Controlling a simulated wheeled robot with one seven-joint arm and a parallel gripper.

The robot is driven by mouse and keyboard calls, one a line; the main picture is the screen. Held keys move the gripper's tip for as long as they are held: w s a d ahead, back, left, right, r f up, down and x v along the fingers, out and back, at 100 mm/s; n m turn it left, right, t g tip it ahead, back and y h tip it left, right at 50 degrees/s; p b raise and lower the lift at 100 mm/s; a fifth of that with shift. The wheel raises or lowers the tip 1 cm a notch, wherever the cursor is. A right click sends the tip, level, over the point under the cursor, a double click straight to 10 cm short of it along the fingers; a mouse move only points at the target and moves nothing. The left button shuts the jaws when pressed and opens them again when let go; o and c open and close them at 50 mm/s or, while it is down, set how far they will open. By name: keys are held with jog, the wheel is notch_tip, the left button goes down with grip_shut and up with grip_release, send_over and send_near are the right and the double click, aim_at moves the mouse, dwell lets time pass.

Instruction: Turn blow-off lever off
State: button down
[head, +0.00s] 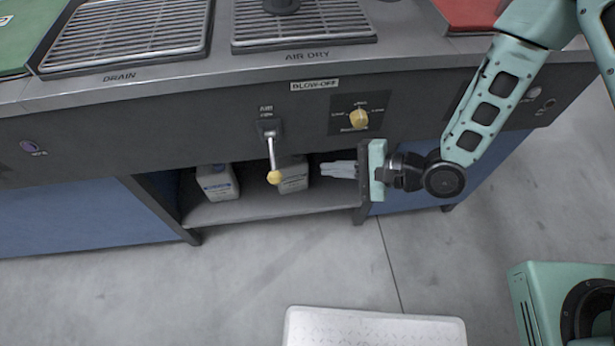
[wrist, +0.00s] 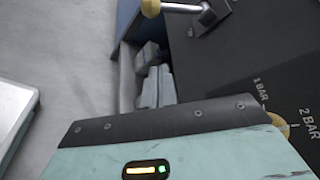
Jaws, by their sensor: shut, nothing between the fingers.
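The blow-off lever (head: 271,152) is a metal rod with a yellow ball knob (head: 274,177). It hangs down from a mount marked AIR on the dark front panel, below the BLOW-OFF label. In the wrist view the lever (wrist: 182,7) shows at the top edge, with its knob (wrist: 150,8) beyond my fingers. My gripper (head: 325,170) is to the right of the lever at about knob height, its fingers pointing left. The fingers are together and empty, apart from the lever. They also show in the wrist view (wrist: 157,75).
A yellow dial (head: 358,118) with markings is on the panel above my gripper. Below the panel is an open shelf (head: 250,211) with white bottles (head: 217,182). Drain grates (head: 130,32) lie on the countertop. A pale platform (head: 375,328) is on the floor, with clear floor before the shelf.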

aim_at(273, 160)
jog(key=shift+d, duration=0.15)
jog(key=shift+f, duration=0.1)
jog(key=x, duration=1)
jog(key=shift+s+r, duration=1.4)
jog(key=shift+s, duration=0.1)
jog(key=shift+r, duration=0.1)
jog(key=shift+s+r+m+p, duration=0.15)
jog(key=shift+m+p, duration=0.25)
